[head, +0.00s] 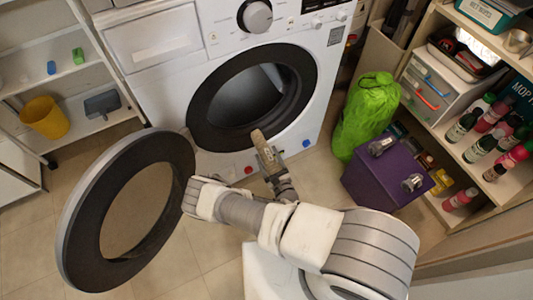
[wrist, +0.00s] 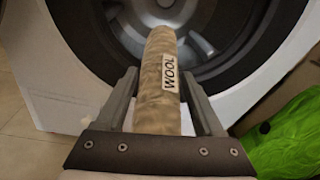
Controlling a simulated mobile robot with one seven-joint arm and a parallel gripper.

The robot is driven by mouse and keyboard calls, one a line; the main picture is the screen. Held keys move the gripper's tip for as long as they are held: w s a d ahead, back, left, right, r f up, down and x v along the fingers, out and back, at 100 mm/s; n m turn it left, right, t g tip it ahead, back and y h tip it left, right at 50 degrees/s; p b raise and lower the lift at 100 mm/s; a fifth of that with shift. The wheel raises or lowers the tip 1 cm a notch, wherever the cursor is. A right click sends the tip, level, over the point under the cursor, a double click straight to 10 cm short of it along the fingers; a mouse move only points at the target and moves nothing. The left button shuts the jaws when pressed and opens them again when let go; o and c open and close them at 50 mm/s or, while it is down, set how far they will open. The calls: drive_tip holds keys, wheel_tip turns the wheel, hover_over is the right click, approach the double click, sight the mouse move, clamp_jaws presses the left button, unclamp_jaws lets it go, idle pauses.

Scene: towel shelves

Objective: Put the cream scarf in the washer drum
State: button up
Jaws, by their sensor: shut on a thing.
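The scarf points toward the washer drum (head: 243,97). The drum's dark ring fills the top of the wrist view (wrist: 245,45). The round washer door (head: 85,225) stands open on the left.
My arm passes close to the right edge of the open door. A green bag (head: 368,112) and a purple box (head: 388,178) stand right of the washer. Shelves with bottles (head: 462,125) are at the right. A yellow bucket (head: 45,117) sits on left shelves.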

drive_tip(key=shift+w, duration=0.25)
drive_tip(key=shift+x, duration=0.8)
drive_tip(key=a+r+b+x, duration=0.1)
drive_tip(key=b+x, duration=0.1)
drive_tip(key=x, duration=0.8)
drive_tip(key=a+b+x, duration=0.1)
drive_tip(key=b+x, duration=0.2)
drive_tip(key=x, duration=0.7)
drive_tip(key=a+r+b+x, duration=0.1)
drive_tip(key=b+x, duration=0.2)
drive_tip(key=x, duration=0.8)
drive_tip(key=shift+s+a+r, duration=0.35)
drive_tip(key=shift+s, duration=0.05)
drive_tip(key=o, duration=1.5)
